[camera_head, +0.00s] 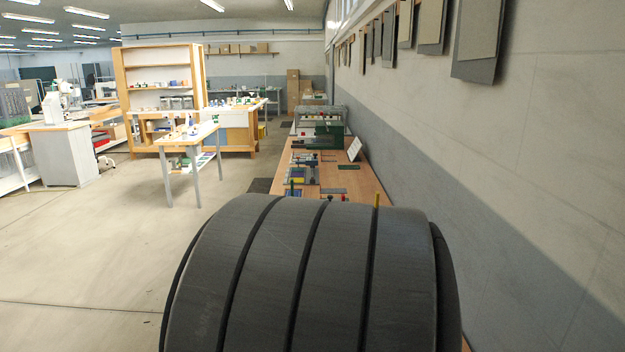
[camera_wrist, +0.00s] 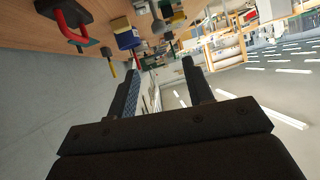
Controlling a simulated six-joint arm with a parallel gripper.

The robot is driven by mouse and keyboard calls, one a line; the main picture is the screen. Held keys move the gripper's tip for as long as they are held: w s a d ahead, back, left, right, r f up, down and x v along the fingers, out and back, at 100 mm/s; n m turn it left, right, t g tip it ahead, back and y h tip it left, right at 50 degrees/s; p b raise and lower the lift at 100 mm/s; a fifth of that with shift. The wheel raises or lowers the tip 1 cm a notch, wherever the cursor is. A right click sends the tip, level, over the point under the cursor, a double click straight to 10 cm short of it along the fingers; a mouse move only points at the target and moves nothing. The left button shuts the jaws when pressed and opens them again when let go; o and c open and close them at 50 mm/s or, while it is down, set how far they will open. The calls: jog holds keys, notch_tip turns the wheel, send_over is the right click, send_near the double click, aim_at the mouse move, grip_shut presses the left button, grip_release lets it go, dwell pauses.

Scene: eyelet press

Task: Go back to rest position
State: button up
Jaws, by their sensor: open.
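My gripper (camera_wrist: 160,68) shows in the wrist view with its two dark fingers spread apart and nothing between them. That view is turned, with the wooden bench (camera_wrist: 40,25) along the top and the fingers pointing past it into the room. The gripper is apart from the bench and touches nothing that I can see. In the head view a large dark ribbed rounded shape, likely part of my own arm, fills the lower middle and hides the near bench. My gripper does not show there.
In the head view the wooden bench (camera_head: 369,185) runs along the right wall, with a green machine (camera_head: 323,134) and a white sign (camera_head: 354,149). In the wrist view a red-handled item (camera_wrist: 72,22) and a yellow-handled tool (camera_wrist: 111,64) are near the bench. Open floor (camera_head: 80,255) lies left.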

jog(key=x, duration=1.7)
jog(key=shift+s+f, duration=0.1)
jog(key=shift+f, duration=0.2)
jog(key=shift+d, duration=0.15)
jog(key=shift+d+r, duration=0.15)
jog(key=shift+d+r+m+y, duration=0.1)
jog(key=shift+d+m+y, duration=0.35)
jog(key=shift+m+y, duration=0.35)
jog(key=shift+o, duration=0.3)
